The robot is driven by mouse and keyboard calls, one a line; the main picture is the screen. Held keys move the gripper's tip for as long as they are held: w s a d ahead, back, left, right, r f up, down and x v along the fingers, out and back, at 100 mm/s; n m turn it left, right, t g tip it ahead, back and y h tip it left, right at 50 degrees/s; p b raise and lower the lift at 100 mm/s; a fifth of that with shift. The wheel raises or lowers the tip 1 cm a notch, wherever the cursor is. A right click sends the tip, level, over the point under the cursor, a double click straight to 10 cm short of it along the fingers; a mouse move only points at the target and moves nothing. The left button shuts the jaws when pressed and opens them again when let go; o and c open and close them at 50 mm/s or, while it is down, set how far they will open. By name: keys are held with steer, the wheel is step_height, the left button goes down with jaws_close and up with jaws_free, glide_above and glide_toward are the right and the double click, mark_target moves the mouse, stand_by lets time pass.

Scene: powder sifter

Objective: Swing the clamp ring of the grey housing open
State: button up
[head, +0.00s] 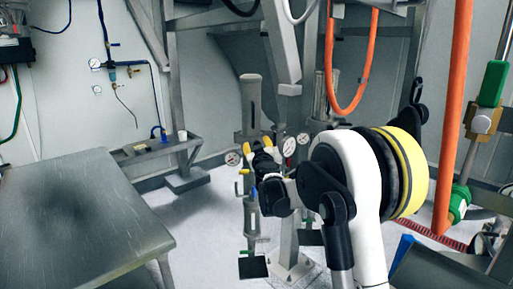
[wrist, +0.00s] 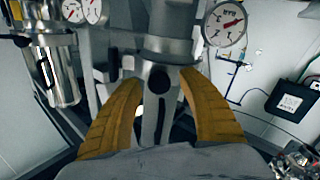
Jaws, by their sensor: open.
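The grey housing (head: 250,100) stands upright on the post area in the middle of the head view. In the wrist view a grey cylindrical body (wrist: 168,20) with a wider band around it, which looks like the clamp ring (wrist: 168,49), is straight ahead. A grey bar with a round black knob (wrist: 159,82) hangs below the band. My gripper (wrist: 160,80) has its two yellow fingers spread, one on each side of this bar, with nothing visibly held. In the head view my gripper (head: 259,149) is in front of the housing and hides its lower part. Contact cannot be told.
Pressure gauges (wrist: 225,24) sit close beside the body in the wrist view. A shiny metal canister (wrist: 57,72) is at left. In the head view a steel table (head: 75,220) fills the left, and orange hoses (head: 454,110) hang at right.

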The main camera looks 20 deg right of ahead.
steer(key=shift+w, duration=0.15)
jaws_close()
steer(key=shift+r, duration=0.1)
